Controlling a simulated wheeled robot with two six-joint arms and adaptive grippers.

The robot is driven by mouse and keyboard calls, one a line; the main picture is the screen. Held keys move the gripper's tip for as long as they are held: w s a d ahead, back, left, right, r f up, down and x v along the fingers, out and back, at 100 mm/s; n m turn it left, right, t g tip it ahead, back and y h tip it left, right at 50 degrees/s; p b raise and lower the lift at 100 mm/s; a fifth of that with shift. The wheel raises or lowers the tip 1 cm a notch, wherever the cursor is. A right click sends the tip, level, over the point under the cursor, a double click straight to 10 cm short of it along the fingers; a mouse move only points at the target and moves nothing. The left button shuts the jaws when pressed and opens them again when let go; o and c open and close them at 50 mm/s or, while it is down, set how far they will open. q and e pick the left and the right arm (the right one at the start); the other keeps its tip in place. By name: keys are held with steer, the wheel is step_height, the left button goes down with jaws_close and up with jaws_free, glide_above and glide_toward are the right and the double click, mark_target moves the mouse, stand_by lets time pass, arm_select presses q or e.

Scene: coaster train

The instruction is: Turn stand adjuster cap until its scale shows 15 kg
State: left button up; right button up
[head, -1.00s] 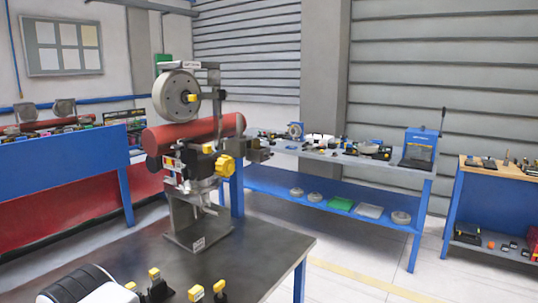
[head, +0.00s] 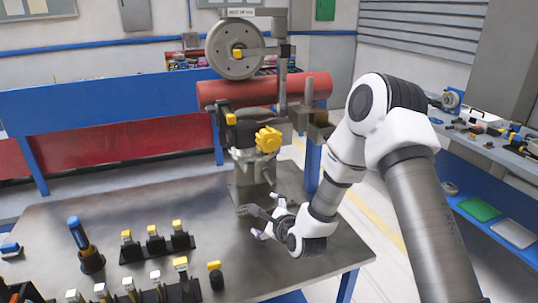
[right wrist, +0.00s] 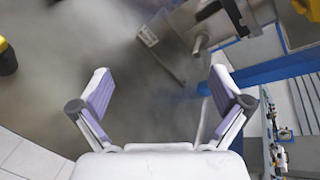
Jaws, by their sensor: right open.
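A test stand with a grey wheel (head: 235,49) and a red horizontal cylinder (head: 225,93) stands at the back of the dark metal table. A yellow lobed knob (head: 268,139) on its front looks like the adjuster cap. No scale reading is legible. My right gripper (head: 258,223) is open and empty, low over the table, in front of and below the knob, apart from it. My left gripper is out of view.
Several yellow-topped pieces in black holders (head: 155,243) stand on the table at the front left, with a blue-handled tool (head: 79,236) beside them. Bare tabletop (head: 120,205) lies left of the stand. A blue shelf (head: 460,205) stands at the right.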

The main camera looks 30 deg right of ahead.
step_height(320, 180, up, 9)
steer(key=w+d+m+t+h, duration=0.1)
steer(key=w+d+m+t, duration=0.15)
steer(key=m, duration=0.25)
steer(key=m+t+h+p, duration=0.1)
steer(key=m+h+p, duration=0.1)
steer(key=m, duration=0.3)
glide_toward(271, 142)
steer(key=x, duration=0.4)
steer(key=shift+d, duration=0.4)
steer(key=p+x, duration=0.1)
steer(key=x, duration=0.1)
steer(key=p+x, duration=0.1)
steer(key=x, duration=0.1)
steer(key=a+p+x, duration=0.1)
steer(key=x, duration=0.2)
steer(key=shift+w, duration=0.25)
steer(key=shift+w+d, duration=0.15)
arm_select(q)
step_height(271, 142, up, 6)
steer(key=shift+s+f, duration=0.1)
arm_select(e)
steer(key=shift+d+f, duration=0.1)
steer(key=shift+t+y, duration=0.25)
steer(key=shift+y, duration=0.05)
steer(key=c, duration=1.1)
